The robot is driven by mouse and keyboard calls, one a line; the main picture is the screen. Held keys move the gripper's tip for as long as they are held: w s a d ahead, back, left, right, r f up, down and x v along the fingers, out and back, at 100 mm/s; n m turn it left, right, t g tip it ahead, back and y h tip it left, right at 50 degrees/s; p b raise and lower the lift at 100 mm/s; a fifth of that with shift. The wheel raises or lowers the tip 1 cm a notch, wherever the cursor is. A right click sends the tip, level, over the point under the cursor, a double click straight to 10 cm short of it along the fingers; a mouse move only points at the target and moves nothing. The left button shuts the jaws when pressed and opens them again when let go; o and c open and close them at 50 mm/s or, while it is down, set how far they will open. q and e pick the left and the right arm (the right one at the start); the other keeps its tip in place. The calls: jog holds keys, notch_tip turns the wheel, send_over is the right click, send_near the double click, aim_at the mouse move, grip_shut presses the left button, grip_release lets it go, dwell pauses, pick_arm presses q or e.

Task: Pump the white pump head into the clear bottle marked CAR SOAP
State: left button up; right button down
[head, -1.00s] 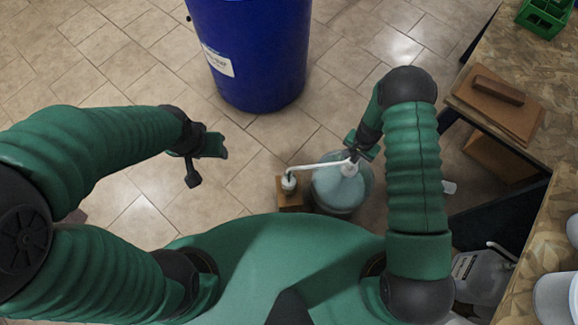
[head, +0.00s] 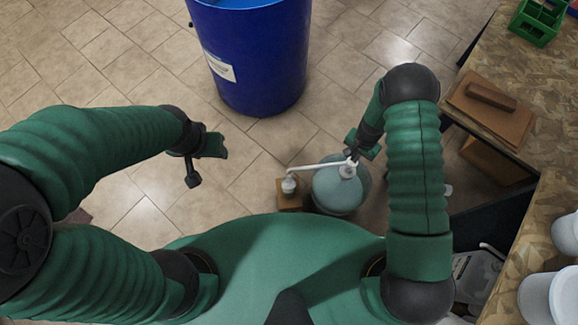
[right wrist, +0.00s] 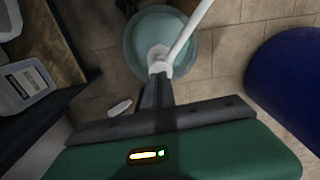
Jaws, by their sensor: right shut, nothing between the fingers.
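The white pump head (head: 347,171) sits on top of a round translucent drum (head: 340,194) with pale blue liquid. Its long spout reaches left to a small clear bottle (head: 289,186) on a brown block (head: 290,201). The bottle's marking is too small to read. My right gripper (head: 352,155) is shut and empty, its tips at the pump head. In the right wrist view, the shut fingers (right wrist: 159,80) point at the pump head (right wrist: 160,64); whether they touch it I cannot tell. My left gripper (head: 205,163) is open and empty, left of the bottle.
A large blue drum (head: 255,70) stands on the tiles behind. A worktop (head: 480,105) on the right holds a green crate (head: 537,22), brown boards (head: 492,110) and white tubs (head: 566,300). A white jug (head: 475,275) is low at the right. Floor tiles are clear at the left.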

jog(key=shift+f, duration=0.1)
jog(key=shift+f+b, duration=2.25)
jog(key=shift+f, duration=0.5)
jog(key=shift+r+p, duration=2.35)
jog(key=shift+r, duration=0.55)
jog(key=shift+f, duration=0.2)
jog(key=shift+f+b, duration=2.4)
jog(key=shift+f, duration=0.4)
jog(key=shift+r+p, duration=2.35)
jog(key=shift+r, duration=0.6)
